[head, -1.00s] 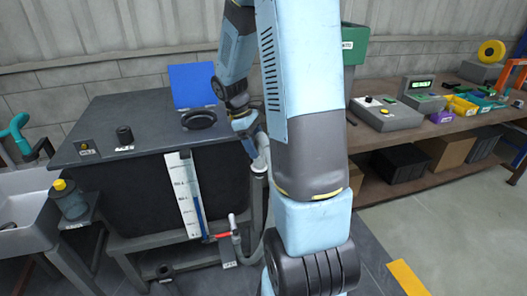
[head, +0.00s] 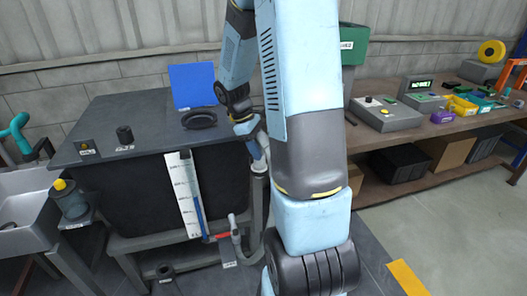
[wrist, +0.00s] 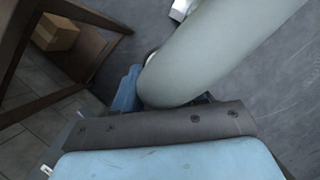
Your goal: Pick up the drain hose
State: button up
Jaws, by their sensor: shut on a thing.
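The grey drain hose (head: 259,165) stands at the right side of the dark tank, beside my arm, and runs down to a low valve with a red lever. My gripper (head: 258,145) is at the hose's upper end and shut on it. In the wrist view the pale grey hose (wrist: 215,50) fills the upper right and passes into my gripper (wrist: 150,95). One blue finger shows at the hose's left side; the other is hidden. My arm covers part of the hose in the head view.
The dark tank (head: 150,200) with a level scale (head: 186,195) stands left of the hose. A blue panel (head: 192,86) and a black ring (head: 200,119) are on its top. A wooden bench (head: 440,125) with instruments is at right. Grey floor (head: 430,220) is clear in front of it.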

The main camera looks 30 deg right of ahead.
aim_at(260, 138)
jog(key=shift+c, duration=1.1)
jog(key=shift+r, duration=0.1)
jog(key=shift+r, duration=0.35)
notch_tip(260, 138, up, 2)
jog(key=shift+r, duration=0.25)
jog(key=s+r, duration=0.1)
jog(key=s+a+r, duration=0.1)
jog(key=r, duration=0.1)
jog(key=s+a+r, duration=0.1)
jog(key=s+r, duration=0.1)
jog(key=shift+a+r, duration=0.15)
jog(key=shift+a, duration=0.1)
jog(key=s+a+r, duration=0.4)
jog(key=s+a, duration=0.1)
jog(key=s, duration=0.2)
jog(key=shift+s+r, duration=0.2)
jog(key=shift+s, duration=0.2)
